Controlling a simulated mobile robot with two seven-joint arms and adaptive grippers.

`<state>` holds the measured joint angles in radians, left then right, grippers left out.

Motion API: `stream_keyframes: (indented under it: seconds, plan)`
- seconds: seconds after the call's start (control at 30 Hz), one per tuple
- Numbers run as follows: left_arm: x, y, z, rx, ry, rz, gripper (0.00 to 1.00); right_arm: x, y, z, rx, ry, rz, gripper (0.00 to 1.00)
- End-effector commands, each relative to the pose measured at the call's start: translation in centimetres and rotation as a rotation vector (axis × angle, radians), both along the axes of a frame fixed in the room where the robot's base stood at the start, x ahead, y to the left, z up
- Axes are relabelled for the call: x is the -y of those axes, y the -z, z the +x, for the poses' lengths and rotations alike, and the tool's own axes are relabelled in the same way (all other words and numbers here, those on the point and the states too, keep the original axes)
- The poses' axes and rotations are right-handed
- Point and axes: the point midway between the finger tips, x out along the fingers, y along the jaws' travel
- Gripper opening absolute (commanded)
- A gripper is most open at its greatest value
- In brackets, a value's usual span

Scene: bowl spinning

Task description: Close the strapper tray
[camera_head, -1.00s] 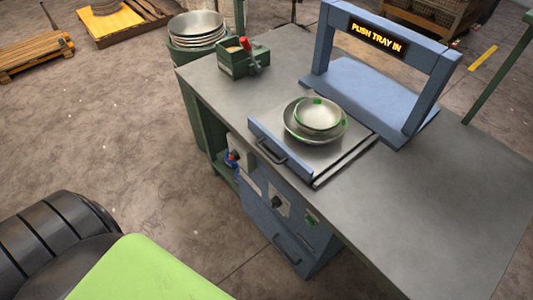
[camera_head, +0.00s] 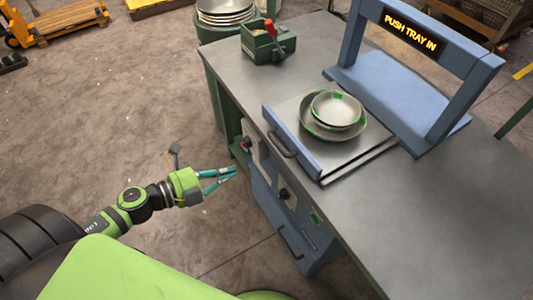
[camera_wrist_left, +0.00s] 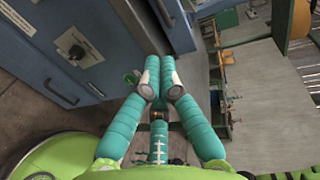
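The strapper tray (camera_head: 293,141) is pulled out towards me, with a blue front panel and a dark handle (camera_head: 281,147). A large metal bowl (camera_head: 312,126) with a smaller bowl (camera_head: 336,108) inside it sits on the tray. Behind stands the blue strapper arch (camera_head: 456,98) with a lit sign (camera_head: 411,32) reading "PUSH TRAY IN". My left gripper (camera_head: 233,173) is left of the cabinet, apart from the tray and handle. Its teal fingers also show in the left wrist view (camera_wrist_left: 160,70), tips close together and empty; how far open is unclear. My right gripper is out of view.
A green box (camera_head: 268,45) with a red-handled item stands on the grey bench's (camera_head: 450,215) far-left corner. Stacked metal bowls (camera_head: 226,12) stand behind. The blue cabinet front (camera_head: 290,215) has a knob and a lower handle.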

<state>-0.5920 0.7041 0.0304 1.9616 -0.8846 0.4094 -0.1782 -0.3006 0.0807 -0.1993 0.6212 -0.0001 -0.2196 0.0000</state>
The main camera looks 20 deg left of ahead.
Motion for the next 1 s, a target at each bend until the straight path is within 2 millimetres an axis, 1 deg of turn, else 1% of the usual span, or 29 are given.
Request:
stream_keyframes:
  seconds: [0.03,0.17,0.6,0.8,1.0]
  plan:
    - [0.3,-0.1,0.6,0.003,-0.002,-0.001,0.0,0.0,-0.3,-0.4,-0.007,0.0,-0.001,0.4]
    - [1.5,0.2,2.3,0.004,-0.004,-0.003,0.0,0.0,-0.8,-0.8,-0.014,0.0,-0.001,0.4]
    - [6.4,2.0,8.7,0.001,-0.007,-0.004,0.0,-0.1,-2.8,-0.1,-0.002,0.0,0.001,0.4]
    - [7.5,2.6,10.1,-0.001,-0.005,-0.003,0.0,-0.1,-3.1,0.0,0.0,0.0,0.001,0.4]
    - [7.7,2.8,10.3,-0.002,-0.005,-0.003,0.0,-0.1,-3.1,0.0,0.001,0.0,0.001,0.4]
